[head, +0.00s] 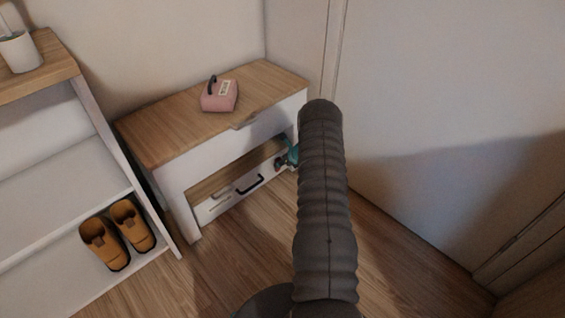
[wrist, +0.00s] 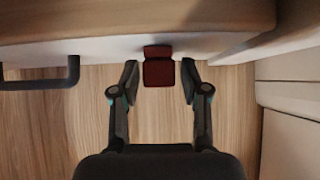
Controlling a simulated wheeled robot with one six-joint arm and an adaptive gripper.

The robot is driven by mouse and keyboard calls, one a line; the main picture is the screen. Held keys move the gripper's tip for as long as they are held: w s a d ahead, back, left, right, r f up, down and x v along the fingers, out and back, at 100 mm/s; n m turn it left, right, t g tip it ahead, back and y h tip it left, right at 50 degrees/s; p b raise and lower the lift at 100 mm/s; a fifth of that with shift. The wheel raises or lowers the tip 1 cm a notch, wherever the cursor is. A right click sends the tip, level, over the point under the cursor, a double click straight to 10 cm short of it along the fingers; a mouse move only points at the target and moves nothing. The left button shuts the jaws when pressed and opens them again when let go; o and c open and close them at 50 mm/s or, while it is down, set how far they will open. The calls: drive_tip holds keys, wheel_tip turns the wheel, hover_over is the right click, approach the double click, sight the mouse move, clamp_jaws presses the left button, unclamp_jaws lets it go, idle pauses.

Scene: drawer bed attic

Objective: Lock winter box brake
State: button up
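A low white box (head: 217,207), which looks like the winter box, sits under the bench with a black handle on its front. In the wrist view its pale front (wrist: 110,48) shows with the black handle (wrist: 72,72) at the left. A dark red tab (wrist: 158,70), likely the brake, sticks out from that front. My gripper (wrist: 160,76) is open, one finger on each side of the tab, with small gaps visible. In the head view my gripper (head: 287,156) is at the box's right end, mostly hidden by my arm. The tab is hidden there.
The bench (head: 170,130) has a wooden top overhanging the box and carries a pink box (head: 219,95). A white shelf (head: 50,165) with orange shoes (head: 118,235) stands at the left. A white door or panel (head: 440,120) is at the right. Floor in front is clear.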

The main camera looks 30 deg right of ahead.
idle(0.3)
drive_tip(key=v, duration=1.2)
drive_tip(key=shift+a, duration=0.1)
idle(0.3)
